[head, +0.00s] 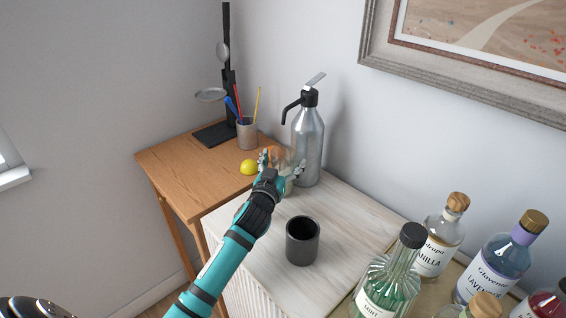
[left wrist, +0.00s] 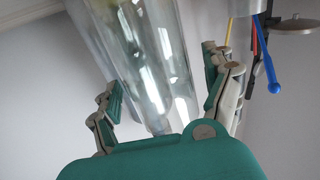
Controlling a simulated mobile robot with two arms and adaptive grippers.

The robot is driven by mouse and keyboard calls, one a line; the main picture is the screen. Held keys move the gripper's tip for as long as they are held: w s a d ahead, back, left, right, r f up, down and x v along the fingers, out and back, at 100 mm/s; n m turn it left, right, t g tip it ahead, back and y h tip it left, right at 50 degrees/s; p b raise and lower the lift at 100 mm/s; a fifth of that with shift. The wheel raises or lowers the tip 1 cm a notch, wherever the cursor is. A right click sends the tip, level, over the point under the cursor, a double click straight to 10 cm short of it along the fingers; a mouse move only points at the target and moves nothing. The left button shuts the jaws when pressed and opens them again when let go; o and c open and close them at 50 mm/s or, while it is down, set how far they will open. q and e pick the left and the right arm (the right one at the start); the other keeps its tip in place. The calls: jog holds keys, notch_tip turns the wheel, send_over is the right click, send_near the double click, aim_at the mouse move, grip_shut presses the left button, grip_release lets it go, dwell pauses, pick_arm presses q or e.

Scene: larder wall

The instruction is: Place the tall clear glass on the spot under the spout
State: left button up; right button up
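The tall clear glass (left wrist: 150,60) fills the middle of the left wrist view, between the two fingers. In the head view the glass (head: 288,183) is faint, partly hidden by my gripper, in front of the silver dispenser. My left gripper (head: 282,164) has its fingers spread on either side of the glass; a small gap shows beside the right finger in the left wrist view (left wrist: 165,85). The silver dispenser (head: 309,150) stands upright, with its black spout (head: 291,106) pointing left, above the gripper area. No marked spot is visible under it. My right gripper is out of view.
A dark cup (head: 302,241) stands on the pale cabinet top (head: 355,225), right of my forearm. Several bottles crowd the lower right. A lemon (head: 249,167), a pencil cup (head: 247,133) and a black stand (head: 229,100) are on the wooden table (head: 180,160).

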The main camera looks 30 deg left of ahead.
pick_arm(q)
jog(key=shift+r, duration=0.2)
jog(key=s+d+b, duration=0.1)
jog(key=s+d, duration=0.1)
jog(key=s, duration=1)
